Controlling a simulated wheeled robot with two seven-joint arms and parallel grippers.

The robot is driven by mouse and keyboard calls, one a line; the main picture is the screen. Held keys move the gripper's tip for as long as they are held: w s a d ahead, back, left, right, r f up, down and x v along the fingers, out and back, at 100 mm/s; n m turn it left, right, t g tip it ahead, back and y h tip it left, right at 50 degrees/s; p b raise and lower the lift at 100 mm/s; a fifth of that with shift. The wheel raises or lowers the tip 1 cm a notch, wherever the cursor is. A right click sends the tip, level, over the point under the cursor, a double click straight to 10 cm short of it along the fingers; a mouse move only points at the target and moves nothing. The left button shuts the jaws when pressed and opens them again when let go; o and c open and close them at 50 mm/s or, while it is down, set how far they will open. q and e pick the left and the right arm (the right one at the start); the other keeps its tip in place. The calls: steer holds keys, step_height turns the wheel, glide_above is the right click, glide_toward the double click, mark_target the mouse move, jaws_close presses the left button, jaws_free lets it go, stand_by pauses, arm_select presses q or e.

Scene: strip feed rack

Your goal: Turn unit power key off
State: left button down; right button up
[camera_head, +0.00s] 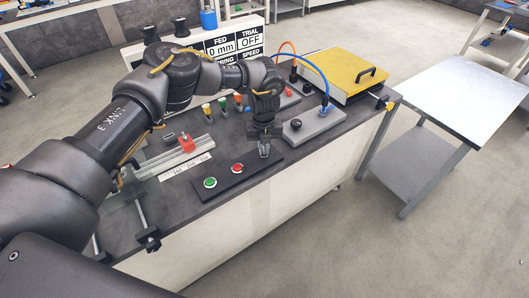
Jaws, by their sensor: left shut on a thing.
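My left gripper (264,152) reaches down over the right end of a dark control plate on the bench's front edge. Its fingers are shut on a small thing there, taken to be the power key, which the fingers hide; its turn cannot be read. On the same plate a green button (210,182) and a red button (237,168) stand to the left of the gripper. A sign (222,46) behind the arm reads FED 0 mm and TRIAL OFF. My right gripper is not in view.
A grey block with a black knob (296,124) sits just right of the gripper. Blue and orange hoses arch behind it, near a yellow-lidded box (345,73). A clear rail with a red block (186,143) lies left. A bare side table (464,95) stands right.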

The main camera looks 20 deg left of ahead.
arm_select(q)
steer(key=m+b, duration=0.3)
steer(key=m, duration=0.1)
steer(key=shift+f+m, duration=0.15)
steer(key=shift+m, duration=0.15)
steer(key=m+b, duration=0.2)
steer(key=m, duration=0.1)
steer(key=shift+m, duration=0.3)
steer(key=shift+m+b, duration=0.7)
steer(key=shift+m, duration=1.5)
steer(key=c, duration=1.6)
jaws_free()
steer(key=shift+o, duration=0.2)
step_height(320, 180, up, 11)
steer(key=b, duration=0.1)
steer(key=shift+b, duration=0.35)
